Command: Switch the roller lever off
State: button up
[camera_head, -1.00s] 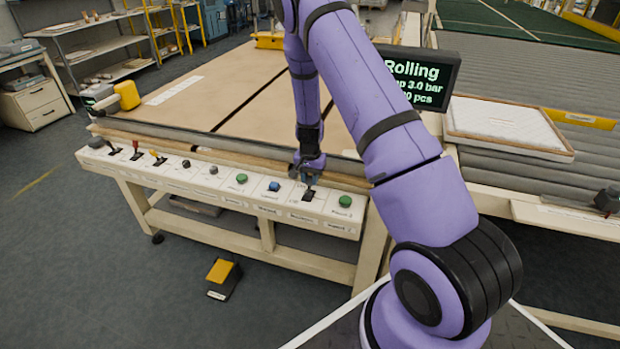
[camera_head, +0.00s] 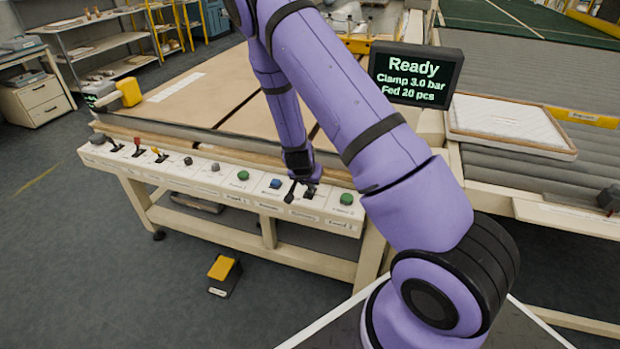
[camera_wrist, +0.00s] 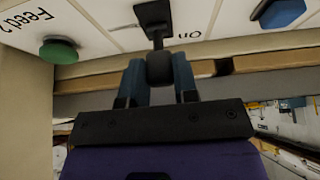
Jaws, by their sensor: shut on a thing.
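The roller lever (camera_wrist: 157,42) is a short black lever with a rounded knob on a black base plate, set in the cream control panel (camera_head: 219,190). In the wrist view, the two blue-grey fingers of my gripper (camera_wrist: 159,72) are shut on its knob, one on each side. The word "On" is printed beside the lever. In the head view, my gripper (camera_head: 298,186) is low at the panel, between the blue button (camera_head: 275,184) and the right green button (camera_head: 347,199). It partly hides the lever there. The display (camera_head: 416,78) reads "Ready".
The green "Feed 2" button (camera_wrist: 59,51) and a blue button (camera_wrist: 283,12) flank the lever. More buttons and levers line the panel to the left. A yellow foot pedal (camera_head: 222,268) lies on the floor. A white pad (camera_head: 505,118) rests on rollers at right.

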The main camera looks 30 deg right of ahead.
jog(key=shift+s+a+f+t+h, duration=0.2)
jog(key=shift+s+a+t+h, duration=0.15)
jog(key=shift+t+h, duration=0.35)
jog(key=shift+a, duration=0.1)
jog(key=o, duration=0.9)
jog(key=v, duration=1)
jog(key=shift+s+a+r, duration=0.15)
jog(key=shift+a+r, duration=0.1)
jog(key=shift+a, duration=0.05)
